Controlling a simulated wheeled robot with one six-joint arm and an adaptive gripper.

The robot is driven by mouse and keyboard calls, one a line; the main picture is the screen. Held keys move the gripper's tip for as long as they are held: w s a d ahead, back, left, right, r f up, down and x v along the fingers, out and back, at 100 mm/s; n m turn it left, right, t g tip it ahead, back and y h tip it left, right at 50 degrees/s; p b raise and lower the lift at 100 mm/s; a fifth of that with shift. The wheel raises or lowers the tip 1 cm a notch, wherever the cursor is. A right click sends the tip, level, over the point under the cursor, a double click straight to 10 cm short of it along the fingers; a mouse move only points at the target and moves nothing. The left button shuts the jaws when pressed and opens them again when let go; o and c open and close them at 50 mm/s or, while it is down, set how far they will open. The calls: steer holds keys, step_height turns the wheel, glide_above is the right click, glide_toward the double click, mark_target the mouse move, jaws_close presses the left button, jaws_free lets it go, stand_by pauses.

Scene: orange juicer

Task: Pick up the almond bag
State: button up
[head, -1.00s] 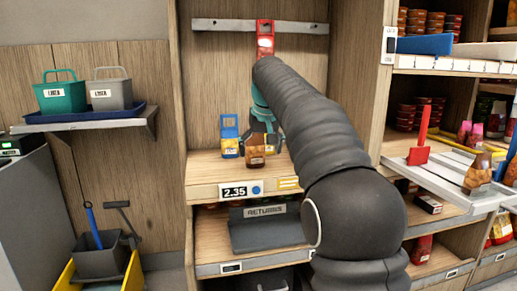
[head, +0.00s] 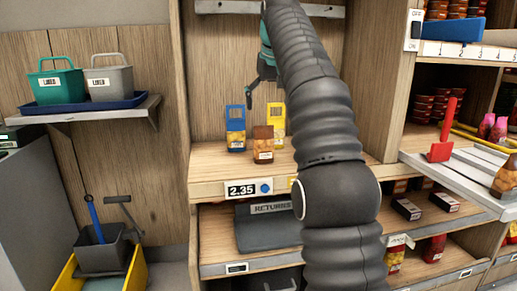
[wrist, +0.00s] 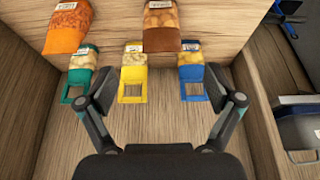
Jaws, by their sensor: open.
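Several bags stand on the shelf; their labels are too small to read, so I cannot be sure which is the almond bag. A brown bag with nut-like contents (wrist: 162,28) also shows in the head view (head: 263,143). Behind it are a blue bag (head: 235,127) and a yellow bag (head: 276,122). The wrist view also shows the blue (wrist: 192,72) and yellow (wrist: 133,72) bags, a teal bag (wrist: 80,70) and an orange bag (wrist: 66,27). My gripper (wrist: 160,90) is open and empty, above and behind the bags; it also shows in the head view (head: 256,90).
The shelf (head: 215,163) has a price tag (head: 243,190) on its front edge and a wooden back wall. A side panel stands right of it. A grey tray (head: 460,172) at the right holds a red scoop-like tool (head: 442,140) and a brown bag (head: 506,178).

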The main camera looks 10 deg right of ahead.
mark_target(264, 131)
steer(key=x, duration=0.6)
steer(key=shift+w+a+f+b, duration=0.15)
steer(key=shift+a+f+b, duration=0.1)
steer(key=shift+b, duration=0.1)
steer(key=shift+b+x, duration=0.75)
steer(key=shift+x, duration=1.9)
steer(key=shift+d, duration=0.1)
steer(key=c, duration=1.3)
steer(key=shift+o, duration=0.2)
steer(key=shift+r, duration=0.15)
